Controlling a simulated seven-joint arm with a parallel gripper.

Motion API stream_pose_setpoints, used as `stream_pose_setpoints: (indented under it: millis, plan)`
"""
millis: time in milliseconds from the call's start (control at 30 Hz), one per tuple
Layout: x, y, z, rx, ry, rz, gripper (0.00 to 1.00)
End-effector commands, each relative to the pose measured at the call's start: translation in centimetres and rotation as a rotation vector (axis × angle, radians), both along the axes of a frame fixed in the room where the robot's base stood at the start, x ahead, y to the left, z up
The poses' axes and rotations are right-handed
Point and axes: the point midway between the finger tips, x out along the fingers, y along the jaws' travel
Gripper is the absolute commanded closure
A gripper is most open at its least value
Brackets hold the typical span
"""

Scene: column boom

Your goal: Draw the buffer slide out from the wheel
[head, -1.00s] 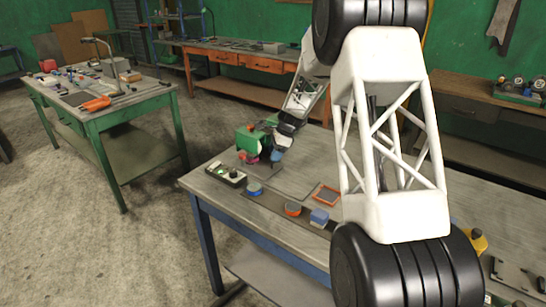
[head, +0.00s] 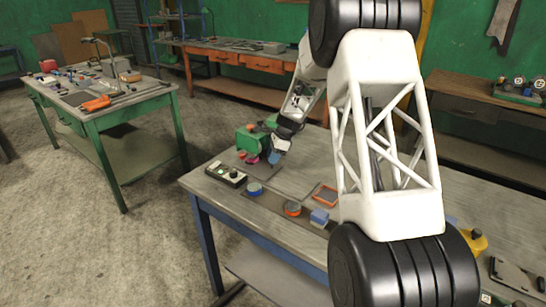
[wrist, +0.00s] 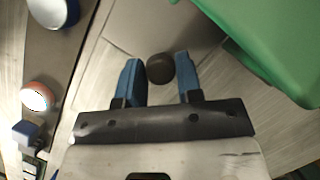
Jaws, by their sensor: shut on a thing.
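The green machine body (head: 248,139) stands at the far left of the workbench, and it fills the upper right of the wrist view (wrist: 275,45). A small magenta round part (head: 252,159), perhaps the wheel, shows low at its front. My gripper (head: 276,157) is just right of the machine. In the wrist view its blue fingers (wrist: 158,72) are on either side of a dark round knob (wrist: 160,68), shut on it. I cannot make out the slide that bears the knob, and the arm hides part of the machine.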

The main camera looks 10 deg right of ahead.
Motion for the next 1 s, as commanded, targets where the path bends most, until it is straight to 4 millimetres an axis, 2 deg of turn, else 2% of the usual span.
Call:
stream_pose_setpoints:
  millis: [167, 367, 1000]
  plan:
    - [-0.2, -0.2, 0.1, 0.0, 0.0, 0.0, 1.0]
    - [-1.6, -1.6, 0.1, 0.0, 0.001, -0.002, 1.0]
    - [-8.4, -8.6, 0.1, -0.001, -0.001, -0.003, 1.0]
